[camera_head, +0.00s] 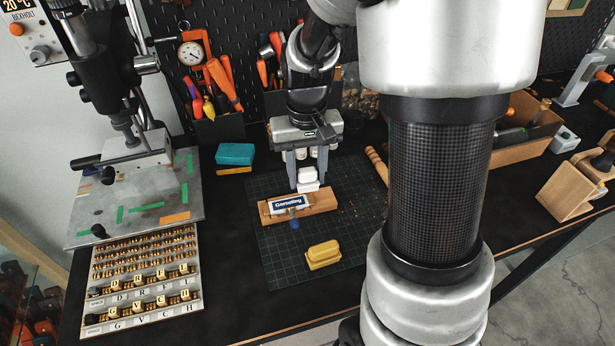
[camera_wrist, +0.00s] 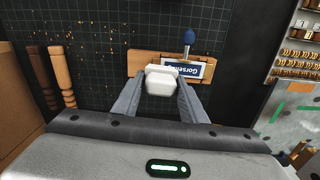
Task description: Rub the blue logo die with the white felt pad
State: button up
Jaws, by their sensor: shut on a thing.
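My gripper (camera_head: 307,178) is shut on the white felt pad (camera_head: 308,186), a small stepped white block. The pad also shows between the fingers in the wrist view (camera_wrist: 161,82). A blue-knobbed clamp (camera_head: 294,222) stands at the die's edge.
A yellow block (camera_head: 323,254) lies on the dark cutting mat (camera_head: 276,262). A teal block (camera_head: 235,154) sits behind left. The press (camera_head: 135,150) and letter-type tray (camera_head: 145,270) stand left. A turned wooden handle (camera_head: 375,163) lies right. The mat's front left is clear.

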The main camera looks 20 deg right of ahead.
jog(key=shift+r+p, duration=1.4)
jog(key=shift+r, duration=0.7)
jog(key=shift+r, duration=0.1)
